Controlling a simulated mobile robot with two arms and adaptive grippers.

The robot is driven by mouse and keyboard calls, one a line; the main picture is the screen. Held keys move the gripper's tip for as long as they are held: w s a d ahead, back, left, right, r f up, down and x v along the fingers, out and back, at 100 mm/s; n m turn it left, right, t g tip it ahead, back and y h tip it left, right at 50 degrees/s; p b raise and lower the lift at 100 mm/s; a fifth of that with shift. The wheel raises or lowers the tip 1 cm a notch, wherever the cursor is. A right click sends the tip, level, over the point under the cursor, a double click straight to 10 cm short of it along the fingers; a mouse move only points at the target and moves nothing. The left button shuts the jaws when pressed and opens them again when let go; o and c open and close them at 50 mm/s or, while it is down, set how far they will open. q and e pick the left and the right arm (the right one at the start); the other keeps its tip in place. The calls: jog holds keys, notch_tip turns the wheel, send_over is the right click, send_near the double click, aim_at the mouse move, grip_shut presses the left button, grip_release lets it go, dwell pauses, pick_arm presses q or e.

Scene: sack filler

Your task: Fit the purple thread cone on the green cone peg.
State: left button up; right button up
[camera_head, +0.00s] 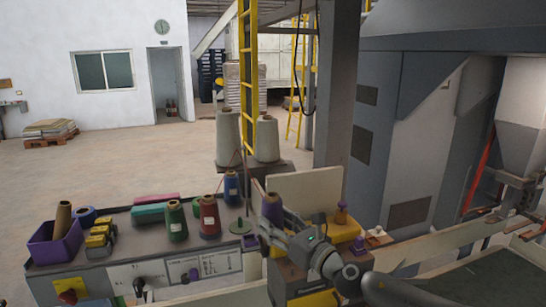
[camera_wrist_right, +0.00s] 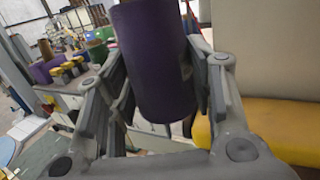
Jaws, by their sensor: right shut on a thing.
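The purple thread cone (camera_head: 272,207) is upright between the fingers of my right gripper (camera_head: 271,226), which is shut on it above the bench's right end. In the right wrist view the purple cone (camera_wrist_right: 152,65) fills the space between the two fingers; its top is cut off. My left gripper is not in view.
Green (camera_head: 176,222), red (camera_head: 209,217) and blue (camera_head: 231,188) thread cones stand on the bench (camera_head: 130,247). A purple bin (camera_head: 54,247) is at its left end. A cream panel (camera_head: 305,192) stands behind the gripper, and a small purple peg-like piece (camera_head: 341,214) to its right.

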jog(key=s+f+m+t+h+b, duration=0.25)
jog(key=s+f+b, duration=0.45)
jog(key=s+f, duration=1)
jog(key=s+d+f+m+t+h+b, duration=0.1)
jog(key=s+d+f+m+h+b, duration=0.1)
jog(key=s+d, duration=0.5)
jog(key=s+d+f+m+t+h+b, duration=0.1)
jog(key=s+d+f+m+h+b, duration=0.2)
jog(key=d, duration=0.7)
jog(key=s+f+h+b, duration=0.2)
jog(key=s+f+h, duration=0.2)
jog(key=h, duration=0.1)
jog(key=shift+s+d, duration=0.3)
jog(key=shift+d, duration=0.05)
